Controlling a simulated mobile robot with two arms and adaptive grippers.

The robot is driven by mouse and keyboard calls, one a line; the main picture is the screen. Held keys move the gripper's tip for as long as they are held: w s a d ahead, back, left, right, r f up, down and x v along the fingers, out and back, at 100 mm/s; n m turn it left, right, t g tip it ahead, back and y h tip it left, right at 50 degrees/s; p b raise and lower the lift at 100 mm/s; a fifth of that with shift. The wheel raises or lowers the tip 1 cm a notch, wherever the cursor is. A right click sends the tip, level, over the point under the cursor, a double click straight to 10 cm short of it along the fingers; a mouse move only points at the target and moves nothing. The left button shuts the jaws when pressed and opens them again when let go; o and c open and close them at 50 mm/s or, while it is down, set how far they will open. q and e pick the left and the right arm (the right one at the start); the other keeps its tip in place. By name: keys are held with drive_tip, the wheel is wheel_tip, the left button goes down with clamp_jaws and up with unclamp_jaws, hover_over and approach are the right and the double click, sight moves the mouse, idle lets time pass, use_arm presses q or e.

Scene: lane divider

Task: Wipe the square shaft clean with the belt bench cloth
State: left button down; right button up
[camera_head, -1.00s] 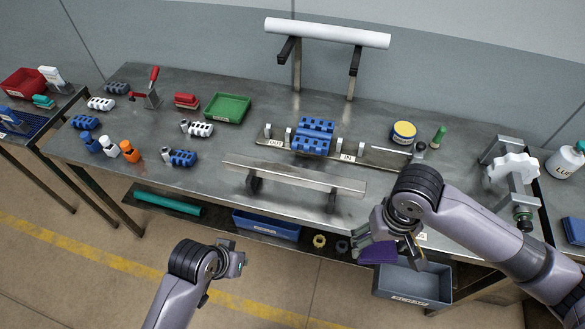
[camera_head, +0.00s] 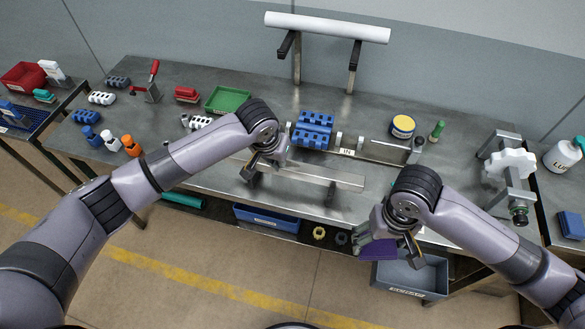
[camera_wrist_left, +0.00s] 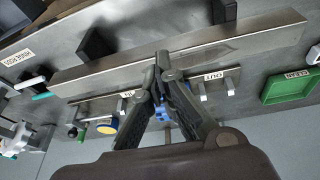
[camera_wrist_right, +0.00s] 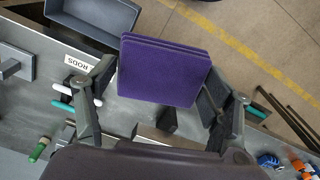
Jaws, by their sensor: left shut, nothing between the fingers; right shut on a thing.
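The square shaft (camera_head: 335,180) is a long grey bar raised on dark supports along the front of the bench; it also crosses the left wrist view (camera_wrist_left: 110,78), where a darker patch shows right of the fingertips. My left gripper (camera_head: 262,167) is shut and empty over the shaft's left part; its fingertips (camera_wrist_left: 162,58) overlap the bar, but I cannot tell if they touch. My right gripper (camera_head: 385,240) is shut on the purple cloth (camera_head: 377,250), a flat folded pad, in front of the bench edge. The cloth fills the middle of the right wrist view (camera_wrist_right: 165,72).
A grey bin (camera_head: 410,278) is below the cloth and a blue bin (camera_head: 265,218) under the bench. A clamp-like stand (camera_head: 510,170) stands at right. A green tray (camera_head: 228,100) lies farther back.

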use_arm(q)
drive_tip(key=shift+n+y, duration=0.4)
drive_tip(key=shift+n, duration=0.1)
drive_tip(key=w+a, duration=0.1)
drive_tip(key=w, duration=0.1)
drive_tip(key=w+a+r, duration=0.1)
drive_tip(key=a, duration=0.1)
drive_tip(key=shift+w+r, duration=0.15)
drive_tip(key=shift+w, duration=0.2)
use_arm(e)
drive_tip(key=shift+f, duration=0.15)
use_arm(q)
wheel_tip(320, 180, down, 5)
drive_tip(key=b, duration=0.5)
drive_tip(key=shift+r, duration=0.1)
use_arm(e)
wheel_tip(320, 180, down, 5)
drive_tip(key=shift+r, duration=0.2)
use_arm(q)
drive_tip(key=shift+r, duration=0.15)
use_arm(e)
drive_tip(key=shift+r, duration=0.1)
use_arm(q)
drive_tip(key=shift+f, duration=0.75)
use_arm(e)
drive_tip(key=shift+f, duration=0.25)
use_arm(q)
drive_tip(key=shift+r, duration=0.1)
use_arm(e)
drive_tip(key=shift+r, duration=0.1)
